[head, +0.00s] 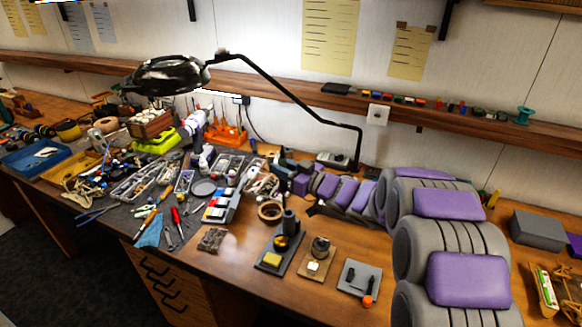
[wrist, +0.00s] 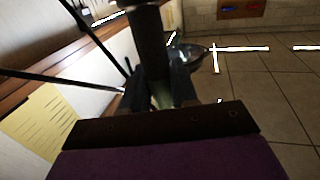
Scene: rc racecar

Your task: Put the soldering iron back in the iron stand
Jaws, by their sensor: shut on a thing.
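My gripper (wrist: 158,92) is shut on a dark, thick, rod-like thing that looks like the soldering iron (wrist: 149,42). It stands up between the two dark fingers, and its tip cannot be made out. The iron stand (head: 268,267), with a dark base, an upright dark holder and a yellow sponge, is on the bench front, below and apart from my gripper.
A wooden-based piece (head: 316,268) and a grey plate with an orange knob (head: 367,301) stand right of the stand. A magnifier lamp (head: 165,75) arches above the bench. Tools and trays crowd the grey mat (head: 122,222) at left. Bare wood lies before the stand.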

